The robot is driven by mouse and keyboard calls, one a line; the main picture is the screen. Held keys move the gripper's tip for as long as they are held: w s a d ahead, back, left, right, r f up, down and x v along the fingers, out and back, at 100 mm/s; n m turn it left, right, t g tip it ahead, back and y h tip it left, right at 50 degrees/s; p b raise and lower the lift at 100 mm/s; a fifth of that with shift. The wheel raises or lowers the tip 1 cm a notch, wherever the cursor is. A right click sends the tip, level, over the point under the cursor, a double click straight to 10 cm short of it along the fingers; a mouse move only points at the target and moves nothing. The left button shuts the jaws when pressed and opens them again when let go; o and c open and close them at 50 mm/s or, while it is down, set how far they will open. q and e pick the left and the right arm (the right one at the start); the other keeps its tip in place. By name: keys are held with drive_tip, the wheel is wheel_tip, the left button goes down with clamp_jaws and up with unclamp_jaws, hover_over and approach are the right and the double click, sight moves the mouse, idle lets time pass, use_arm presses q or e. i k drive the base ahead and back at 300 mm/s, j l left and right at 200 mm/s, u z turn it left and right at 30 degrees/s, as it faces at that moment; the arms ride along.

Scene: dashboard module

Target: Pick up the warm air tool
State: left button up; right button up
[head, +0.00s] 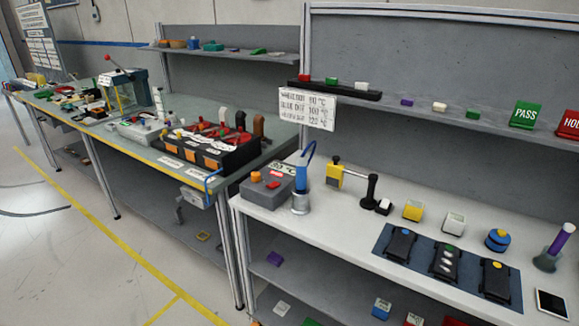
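What looks like the warm air tool (302,175) stands upright on the white bench, with a blue body and a blue hose curving up from its top. Its lower end sits in a grey metal holder (300,203). Right beside it on the left is a grey control box (265,188) with an orange knob, a red button and a small temperature label. Neither of my grippers is in view.
Right of the tool stands a yellow-and-black device (352,182) on a post. A dark blue mat (420,286) holds three black modules. A temperature sign (307,108) hangs from the shelf above. A green bench (150,146) with tools adjoins on the left.

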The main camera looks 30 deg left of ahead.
sight(302, 163)
drive_tip(key=i+j+u, duration=0.25)
drive_tip(key=i, duration=0.45)
drive_tip(key=i+j+u, duration=0.1)
drive_tip(key=i+u, duration=0.15)
drive_tip(key=i, duration=0.4)
